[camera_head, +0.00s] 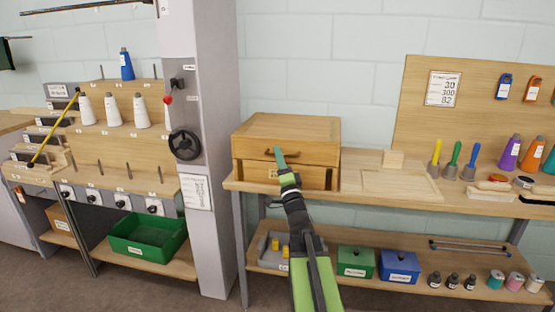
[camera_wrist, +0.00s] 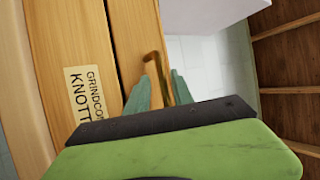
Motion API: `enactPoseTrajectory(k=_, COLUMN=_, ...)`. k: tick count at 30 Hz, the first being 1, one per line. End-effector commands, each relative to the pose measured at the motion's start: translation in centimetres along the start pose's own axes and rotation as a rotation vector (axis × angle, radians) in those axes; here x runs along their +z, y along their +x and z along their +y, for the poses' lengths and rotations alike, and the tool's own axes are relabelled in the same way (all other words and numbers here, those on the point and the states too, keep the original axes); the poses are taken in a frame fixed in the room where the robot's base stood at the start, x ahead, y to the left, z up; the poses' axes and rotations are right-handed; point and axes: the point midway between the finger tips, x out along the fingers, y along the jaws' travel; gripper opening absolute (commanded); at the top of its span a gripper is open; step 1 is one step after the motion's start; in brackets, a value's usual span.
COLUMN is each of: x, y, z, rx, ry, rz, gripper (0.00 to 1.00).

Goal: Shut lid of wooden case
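The wooden case (camera_head: 252,147) stands on the left end of the wooden bench. Its lid (camera_head: 295,127) lies over the body, and a thin dark line runs between the two along the front. In the wrist view the case's lower body (camera_wrist: 62,35) carries a label, and the lid (camera_wrist: 138,30) lies beside it across a dark seam. A brass handle (camera_wrist: 153,58) sticks out from the lid front. My gripper (camera_head: 279,153) is at the case's front, by the handle. In the wrist view my gripper's fingers (camera_wrist: 160,88) are apart, with the handle between them; contact is unclear.
The bench has a flat board (camera_head: 395,186) and a small wood block (camera_head: 393,159) right of the case. A grey pillar (camera_head: 205,245) stands close at left. The shelf below holds a green box (camera_head: 356,262) and a blue box (camera_head: 399,267).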

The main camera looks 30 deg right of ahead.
Motion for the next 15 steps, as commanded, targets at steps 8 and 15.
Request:
enactPoseTrajectory(k=8, x=-2.8, y=1.7, z=-4.9, rx=0.001, ry=-0.003, rz=0.004, gripper=0.32)
enactPoseTrajectory(k=15, x=-8.5, y=0.0, z=-8.3, rx=-0.001, ry=-0.003, rz=0.006, gripper=0.32)
